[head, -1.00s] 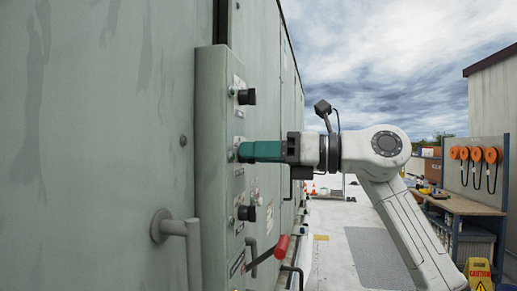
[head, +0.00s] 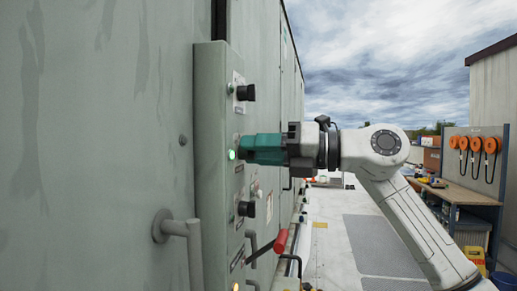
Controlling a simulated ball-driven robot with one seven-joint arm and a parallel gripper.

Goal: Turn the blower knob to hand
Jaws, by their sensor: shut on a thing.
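The grey-green control panel (head: 210,170) stands out from the cooler wall. It has a black knob (head: 246,92) at the top and another black knob (head: 247,209) lower down. My gripper (head: 250,150), with teal fingers, is between these two at the panel's middle row. It is shut on the middle knob, which the fingers hide. I cannot read which knob is the blower's or see the pointer's position. A green lamp (head: 232,154) glows just left of the fingertips.
A red-handled lever (head: 281,241) sits low on the panel. A grey pipe handle (head: 180,228) juts out at the front left. A workbench (head: 460,192) with orange reels (head: 475,144) stands at the right. The pale roof floor between is open.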

